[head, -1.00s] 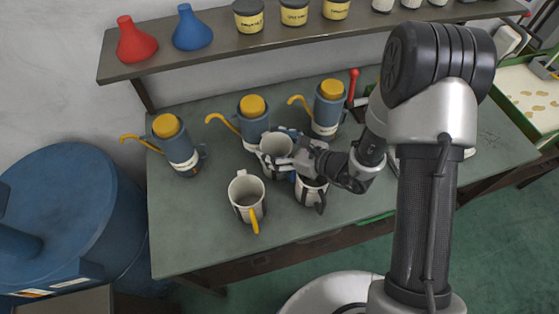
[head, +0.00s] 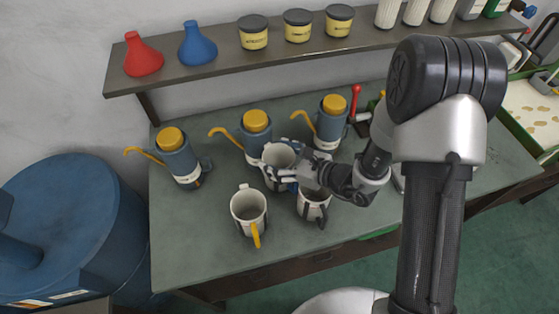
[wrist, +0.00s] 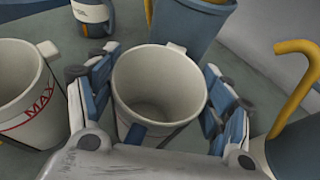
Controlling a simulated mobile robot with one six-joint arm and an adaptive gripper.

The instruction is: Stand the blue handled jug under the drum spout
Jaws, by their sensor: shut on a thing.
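The jug in my gripper is white with a blue handle (wrist: 135,133); in the head view the white jug (head: 276,155) is at the middle of the bench, upright and partly hidden by my gripper (head: 290,173). In the wrist view my gripper (wrist: 157,88) has a finger on each side of the jug (wrist: 150,75), shut on it. The jug looks empty. I cannot tell whether its base touches the bench. The large blue drum (head: 70,220) stands left of the bench; its spout is not clearly visible.
A white jug with a yellow handle (head: 246,208) and one with a dark handle (head: 313,206) stand close by. Blue oil cans (head: 180,160) with yellow lids line the back of the bench (head: 200,245). A shelf (head: 225,62) runs above. The bench's front left is clear.

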